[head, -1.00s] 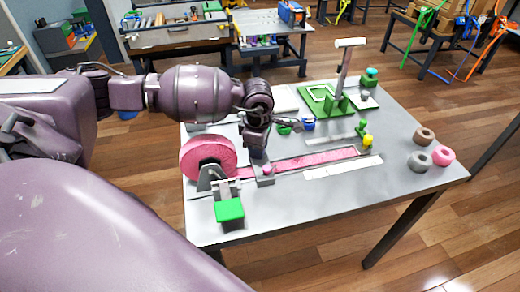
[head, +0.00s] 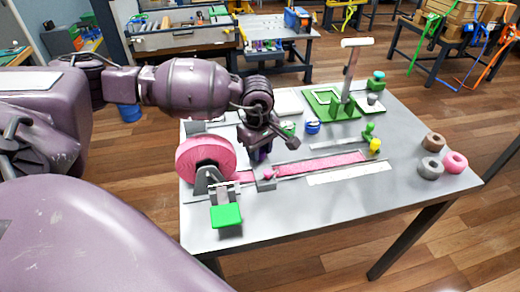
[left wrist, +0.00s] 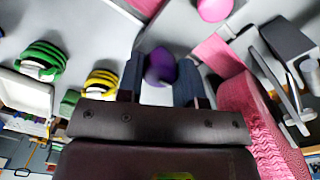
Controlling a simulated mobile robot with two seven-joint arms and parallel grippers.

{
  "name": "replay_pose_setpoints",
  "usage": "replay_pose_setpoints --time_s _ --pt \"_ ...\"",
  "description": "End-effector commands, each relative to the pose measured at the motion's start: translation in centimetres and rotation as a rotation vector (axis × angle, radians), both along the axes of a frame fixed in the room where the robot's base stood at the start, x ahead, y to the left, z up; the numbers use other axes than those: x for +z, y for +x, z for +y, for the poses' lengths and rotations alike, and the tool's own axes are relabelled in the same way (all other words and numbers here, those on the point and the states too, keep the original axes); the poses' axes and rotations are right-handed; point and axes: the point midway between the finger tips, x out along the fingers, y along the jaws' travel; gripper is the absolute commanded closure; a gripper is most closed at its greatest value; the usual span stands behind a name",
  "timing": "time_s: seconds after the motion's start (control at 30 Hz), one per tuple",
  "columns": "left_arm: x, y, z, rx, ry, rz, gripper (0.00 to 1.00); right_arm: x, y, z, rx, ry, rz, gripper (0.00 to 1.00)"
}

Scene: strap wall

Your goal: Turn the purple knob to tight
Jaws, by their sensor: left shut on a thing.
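The purple knob (left wrist: 160,68) shows in the left wrist view between the two fingers of my left gripper (left wrist: 160,84). The fingers are closed on its sides. In the head view my left gripper (head: 260,153) points down at the table behind the pink strap, and it mostly hides the knob there. Any tight mark by the knob is not readable. My right gripper is not in view.
A large pink strap roll (head: 205,158) stands left of the gripper, and its pink strap (head: 322,163) runs right along the grey table (head: 310,215). A pink knob (head: 269,174) is just in front. A green stand (head: 330,104) is at the back.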

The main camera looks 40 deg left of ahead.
Motion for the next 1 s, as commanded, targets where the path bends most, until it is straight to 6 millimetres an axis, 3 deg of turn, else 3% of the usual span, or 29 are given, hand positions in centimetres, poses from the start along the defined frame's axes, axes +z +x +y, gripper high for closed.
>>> replay_pose_setpoints --time_s 0.37,0.4,0.57,0.87,1.0 --pt "0.1 0.0 0.0 -0.006 0.000 -0.002 0.90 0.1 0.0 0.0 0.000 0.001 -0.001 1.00" --pt "0.1 0.0 0.0 -0.006 0.000 -0.002 0.65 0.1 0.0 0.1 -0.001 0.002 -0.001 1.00" --pt "0.1 0.0 0.0 -0.006 0.000 -0.002 0.41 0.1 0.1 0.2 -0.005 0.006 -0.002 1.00" --pt "0.2 0.0 0.0 -0.005 0.000 -0.001 0.41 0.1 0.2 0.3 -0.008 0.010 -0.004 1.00" --pt "1.4 0.0 0.0 -0.005 0.001 -0.004 0.41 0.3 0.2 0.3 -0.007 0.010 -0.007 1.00"
